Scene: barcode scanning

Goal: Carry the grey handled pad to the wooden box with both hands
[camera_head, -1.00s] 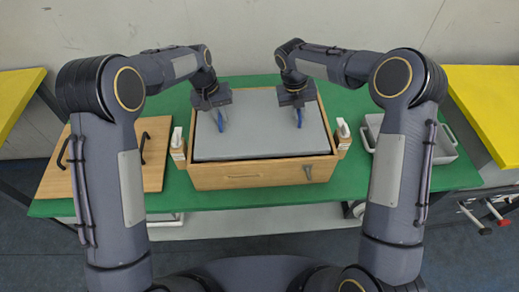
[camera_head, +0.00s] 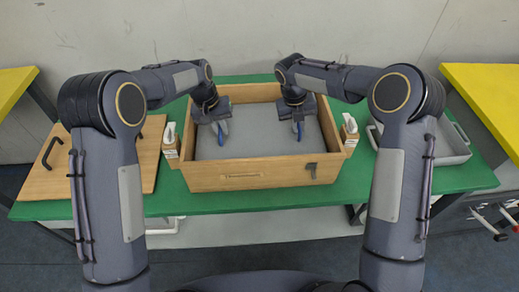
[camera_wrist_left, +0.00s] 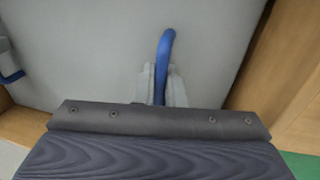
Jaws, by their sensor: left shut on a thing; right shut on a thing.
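The grey pad (camera_head: 258,142) with blue handles lies inside the wooden box (camera_head: 215,183), below the box's rim, in the head view. Whether it rests on the box floor is hard to tell. My left gripper (camera_head: 221,135) is shut on the pad's left blue handle, which also shows in the left wrist view (camera_wrist_left: 165,55). My right gripper (camera_head: 298,131) is shut on the right blue handle. In the left wrist view the grey pad surface (camera_wrist_left: 90,50) fills most of the picture, with the other blue handle at the left edge.
The box stands on a green table (camera_head: 250,200). A wooden lid with dark handles (camera_head: 107,160) lies at left, and a grey tray (camera_head: 450,148) at right. White scanners stand beside the box at left (camera_head: 171,140) and right (camera_head: 349,130). Yellow tables flank the scene.

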